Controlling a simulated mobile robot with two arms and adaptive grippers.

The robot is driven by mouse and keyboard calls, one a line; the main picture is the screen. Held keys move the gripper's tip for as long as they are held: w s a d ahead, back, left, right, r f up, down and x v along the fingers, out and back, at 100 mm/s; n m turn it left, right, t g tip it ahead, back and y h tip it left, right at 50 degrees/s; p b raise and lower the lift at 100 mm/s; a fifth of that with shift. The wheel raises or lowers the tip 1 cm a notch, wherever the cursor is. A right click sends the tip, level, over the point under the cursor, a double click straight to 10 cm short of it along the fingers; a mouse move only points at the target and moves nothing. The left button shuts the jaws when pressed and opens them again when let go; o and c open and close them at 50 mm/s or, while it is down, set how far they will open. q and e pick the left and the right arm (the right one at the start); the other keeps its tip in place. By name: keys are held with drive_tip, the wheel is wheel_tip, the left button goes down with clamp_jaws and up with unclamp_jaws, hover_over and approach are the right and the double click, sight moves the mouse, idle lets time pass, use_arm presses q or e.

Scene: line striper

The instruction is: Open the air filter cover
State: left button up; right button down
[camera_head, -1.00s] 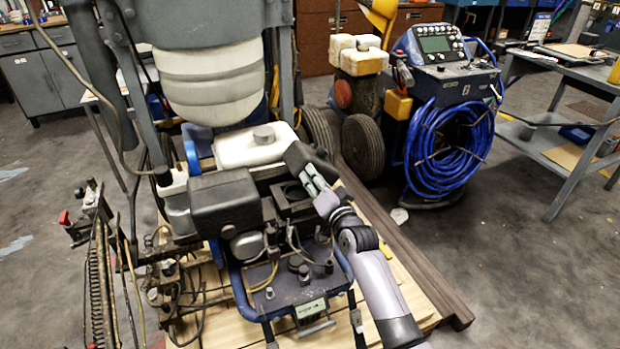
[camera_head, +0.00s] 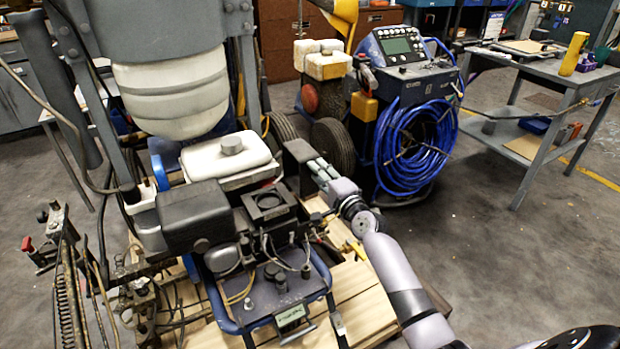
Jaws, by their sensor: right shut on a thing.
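The black air filter cover (camera_head: 298,162) stands roughly upright at the right rear of the engine, clear of the top of the air filter housing (camera_head: 268,204). The housing shows its square top with a dark round opening. My right gripper (camera_head: 318,172) comes in from the lower right and is shut on the cover's right side. I cannot tell whether the cover still touches the housing at its edge. My left gripper is not in view.
The white tank (camera_head: 228,158) sits right behind the housing, and a black box-shaped engine part (camera_head: 193,215) is to its left. The blue hose coil (camera_head: 418,140) on a machine stands behind my right arm. Open floor lies to the right.

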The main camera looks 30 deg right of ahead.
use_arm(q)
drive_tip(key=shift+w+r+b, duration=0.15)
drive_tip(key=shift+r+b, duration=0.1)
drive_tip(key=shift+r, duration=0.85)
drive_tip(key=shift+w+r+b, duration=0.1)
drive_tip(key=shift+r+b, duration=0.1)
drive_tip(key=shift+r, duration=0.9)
use_arm(e)
drive_tip(key=shift+d+f+m, duration=0.2)
drive_tip(key=shift+d+m, duration=0.3)
drive_tip(key=shift+m, duration=0.05)
drive_tip(key=shift+d+f+m, duration=0.2)
drive_tip(key=shift+d+m, duration=0.3)
drive_tip(key=shift+m, duration=0.05)
drive_tip(key=c, duration=1.2)
unclamp_jaws()
drive_tip(key=shift+c, duration=0.2)
drive_tip(key=s, duration=1.2)
drive_tip(key=shift+d, duration=0.2)
